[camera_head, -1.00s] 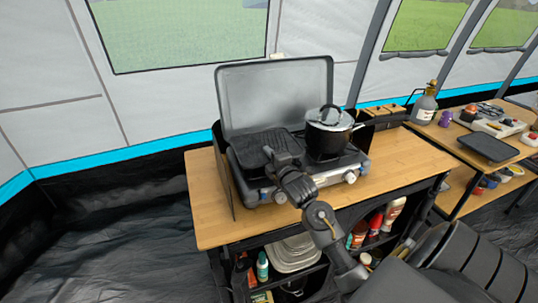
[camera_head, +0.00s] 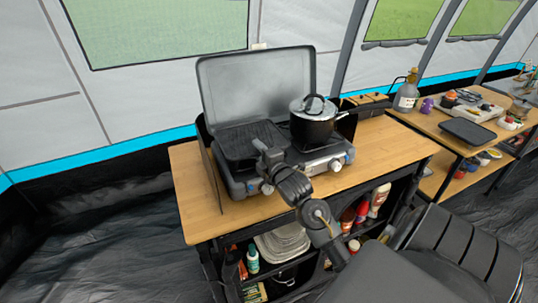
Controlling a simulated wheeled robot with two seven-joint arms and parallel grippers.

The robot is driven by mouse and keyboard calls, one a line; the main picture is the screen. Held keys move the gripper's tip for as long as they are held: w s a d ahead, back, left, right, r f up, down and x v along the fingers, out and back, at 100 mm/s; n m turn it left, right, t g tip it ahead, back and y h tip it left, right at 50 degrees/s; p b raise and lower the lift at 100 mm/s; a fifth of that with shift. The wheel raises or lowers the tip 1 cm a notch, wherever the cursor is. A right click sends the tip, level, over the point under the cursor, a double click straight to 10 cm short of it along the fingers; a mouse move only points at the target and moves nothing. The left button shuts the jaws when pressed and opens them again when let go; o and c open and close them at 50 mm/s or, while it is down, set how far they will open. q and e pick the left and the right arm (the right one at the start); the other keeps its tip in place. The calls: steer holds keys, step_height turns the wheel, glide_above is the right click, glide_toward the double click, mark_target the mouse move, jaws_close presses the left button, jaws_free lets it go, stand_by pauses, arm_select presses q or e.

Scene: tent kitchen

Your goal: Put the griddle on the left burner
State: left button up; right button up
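The griddle (camera_head: 246,139), a dark ridged square plate, sits over the left side of the camp stove (camera_head: 240,187), on the left burner as far as I can see. The burner under it is hidden. My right gripper (camera_head: 262,147) is at the griddle's front right edge, seen from behind. Its fingers are small and dark against the griddle, so I cannot tell whether they are open, shut or gripping its handle. My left gripper is not in view.
A black pot with a lid (camera_head: 313,122) stands on the right burner, close to my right gripper. The raised stove lid (camera_head: 257,85) is behind. The wooden table (camera_head: 378,144) has free room right of the stove. A side table (camera_head: 425,121) holds a dark tray (camera_head: 467,131).

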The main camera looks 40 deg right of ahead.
steer(key=b+v, duration=0.1)
steer(key=v, duration=0.7)
steer(key=shift+s, duration=0.3)
